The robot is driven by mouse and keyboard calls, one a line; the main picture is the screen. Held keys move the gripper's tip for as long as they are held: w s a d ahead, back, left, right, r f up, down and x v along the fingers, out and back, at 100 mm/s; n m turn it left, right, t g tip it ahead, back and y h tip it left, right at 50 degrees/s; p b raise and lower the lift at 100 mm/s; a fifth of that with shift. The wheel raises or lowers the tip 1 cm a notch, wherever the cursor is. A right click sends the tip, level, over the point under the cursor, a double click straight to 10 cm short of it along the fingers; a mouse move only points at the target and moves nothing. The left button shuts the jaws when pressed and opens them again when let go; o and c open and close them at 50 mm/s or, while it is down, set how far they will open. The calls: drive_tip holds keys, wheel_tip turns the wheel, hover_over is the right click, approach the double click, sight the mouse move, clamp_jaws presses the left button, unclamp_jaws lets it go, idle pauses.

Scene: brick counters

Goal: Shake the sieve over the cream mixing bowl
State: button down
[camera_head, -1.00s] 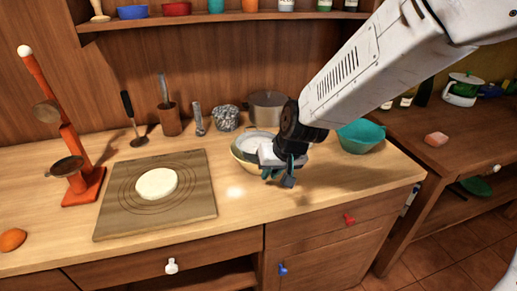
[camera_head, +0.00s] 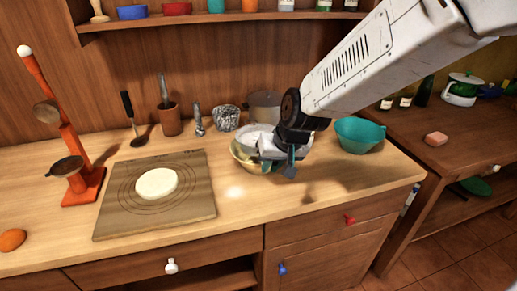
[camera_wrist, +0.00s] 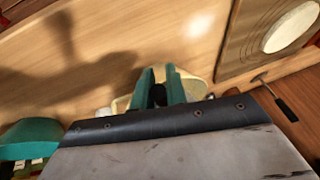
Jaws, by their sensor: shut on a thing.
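The cream mixing bowl (camera_head: 243,160) stands on the counter, partly hidden behind my gripper (camera_head: 280,166). It also shows beyond the fingers in the wrist view (camera_wrist: 195,88). A pale, greyish round shape at the bowl's mouth looks like the sieve (camera_head: 256,138); I cannot tell whether it touches the rim. In the wrist view, my green fingers (camera_wrist: 160,88) are closed around a dark piece, which looks like the sieve's handle (camera_wrist: 158,96). Most of the sieve is hidden by my gripper.
A teal bowl (camera_head: 360,137) stands to the right. A grey pot (camera_head: 265,106) and a crumpled-looking silvery container (camera_head: 226,118) stand behind. A board (camera_head: 190,203) with pale dough (camera_head: 157,183) lies left. The counter front between board and right edge is clear.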

drive_tip(key=shift+s+r, duration=0.1)
drive_tip(key=shift+r, duration=1.45)
